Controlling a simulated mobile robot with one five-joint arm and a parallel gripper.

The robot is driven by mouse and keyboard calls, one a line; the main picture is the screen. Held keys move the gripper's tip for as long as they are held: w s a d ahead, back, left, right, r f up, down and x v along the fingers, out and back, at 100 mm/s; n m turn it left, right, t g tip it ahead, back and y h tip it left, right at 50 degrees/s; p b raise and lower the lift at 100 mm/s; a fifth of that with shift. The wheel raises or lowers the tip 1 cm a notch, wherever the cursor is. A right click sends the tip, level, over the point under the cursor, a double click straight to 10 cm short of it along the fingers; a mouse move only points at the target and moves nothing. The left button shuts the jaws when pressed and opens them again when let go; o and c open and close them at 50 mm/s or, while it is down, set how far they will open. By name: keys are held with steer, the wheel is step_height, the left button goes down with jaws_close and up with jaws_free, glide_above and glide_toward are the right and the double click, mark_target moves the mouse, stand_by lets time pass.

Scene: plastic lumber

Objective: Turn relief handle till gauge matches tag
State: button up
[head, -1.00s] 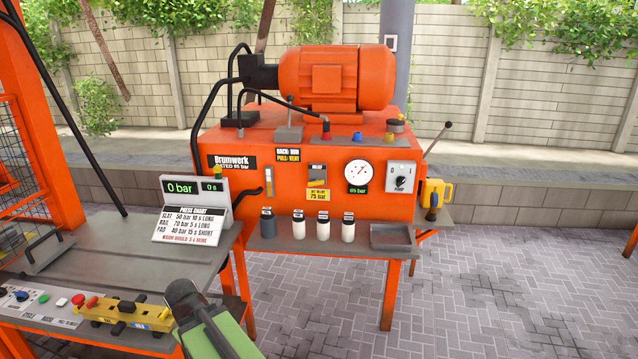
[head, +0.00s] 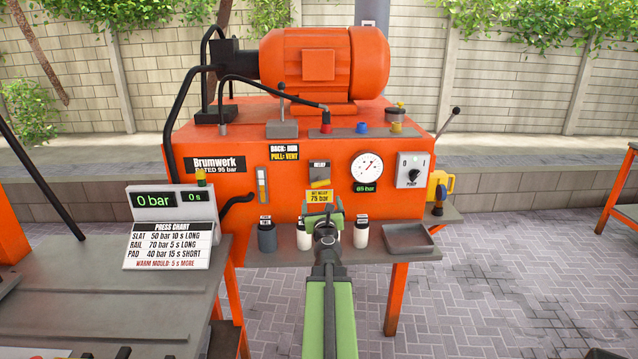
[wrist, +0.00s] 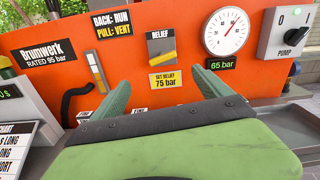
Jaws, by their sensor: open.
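The relief handle (head: 320,183) is a yellow-and-dark piece on a grey plate under a "RELIEF" label on the orange power unit's front. It also shows in the wrist view (wrist: 163,59), partly shadowed, so its exact angle is hard to tell. The yellow tag (head: 320,197) below it reads "SET RELIEF 75 bar". The round white gauge (head: 367,167) is to the right, with a red needle, and its green readout (wrist: 222,64) says 65 bar. My gripper (head: 323,212) is open and empty, in front of the panel and below the handle. Its green fingers stand apart in the wrist view.
The pump switch (head: 411,170) is right of the gauge. The press chart and 0 bar display (head: 165,201) are at left. Paving at right is clear.

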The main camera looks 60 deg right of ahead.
mark_target(321, 185)
steer(key=x, duration=1.7)
steer(key=shift+s+d, duration=0.2)
steer(key=shift+d, duration=0.05)
steer(key=shift+c, duration=0.5)
steer(key=c, duration=1.3)
steer(key=shift+o, duration=0.2)
steer(key=shift+m, duration=0.4)
